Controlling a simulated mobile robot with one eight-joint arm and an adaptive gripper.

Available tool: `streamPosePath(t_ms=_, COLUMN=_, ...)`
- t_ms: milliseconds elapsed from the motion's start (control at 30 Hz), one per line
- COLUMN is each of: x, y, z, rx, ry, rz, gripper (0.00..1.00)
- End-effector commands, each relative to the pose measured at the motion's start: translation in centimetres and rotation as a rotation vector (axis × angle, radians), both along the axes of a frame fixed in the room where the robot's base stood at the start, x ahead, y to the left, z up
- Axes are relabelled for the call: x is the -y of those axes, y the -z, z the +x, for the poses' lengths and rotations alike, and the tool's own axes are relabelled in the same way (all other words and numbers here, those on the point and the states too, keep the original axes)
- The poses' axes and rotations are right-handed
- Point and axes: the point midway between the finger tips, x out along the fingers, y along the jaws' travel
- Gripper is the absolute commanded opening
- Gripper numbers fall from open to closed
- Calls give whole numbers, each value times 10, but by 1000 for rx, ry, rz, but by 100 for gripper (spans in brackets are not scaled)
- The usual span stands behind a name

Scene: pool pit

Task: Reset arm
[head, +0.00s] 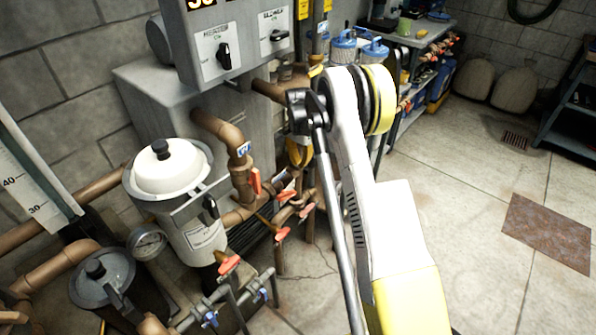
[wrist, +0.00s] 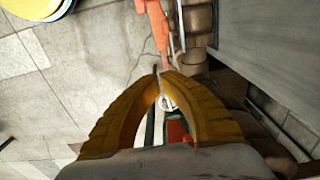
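My arm (head: 375,210), white and yellow, rises from the bottom of the head view and bends at a joint near the top middle. My gripper (wrist: 164,74) shows in the wrist view with two ribbed yellow fingers. They arch together and their tips meet or nearly meet, with nothing clearly held between them. An orange handle (wrist: 160,30) lies beyond the fingertips, seemingly apart from them. In the head view the gripper is mostly hidden behind the arm and pipes.
Copper pipes with red valve handles (head: 229,264), a white-lidded filter pot (head: 172,170) and a grey control box (head: 222,45) crowd the left. A workbench (head: 422,38) stands behind. Open floor lies right, with a rusty plate (head: 548,232) and a dark shelf (head: 575,105).

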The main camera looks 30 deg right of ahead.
Motion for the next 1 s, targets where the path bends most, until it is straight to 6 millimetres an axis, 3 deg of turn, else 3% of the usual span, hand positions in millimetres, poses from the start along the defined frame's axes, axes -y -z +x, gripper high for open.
streamPosePath(t_ms=100, x=2, y=-15, z=1, rx=0, ry=0, rz=0, gripper=0)
streamPosePath(t_ms=367, x=1, y=-22, z=1, rx=2, ry=-4, rz=0, gripper=0)
streamPosePath(t_ms=467, x=-5, y=-40, z=-2, rx=17, ry=-33, rz=-5, gripper=0)
streamPosePath(t_ms=567, x=-19, y=-76, z=-10, rx=49, ry=-102, rz=-14, gripper=0)
streamPosePath(t_ms=767, x=-61, y=-167, z=-50, rx=143, ry=-303, rz=-52, gripper=0)
streamPosePath(t_ms=1000, x=-109, y=-243, z=-125, rx=255, ry=-546, rz=-112, gripper=0)
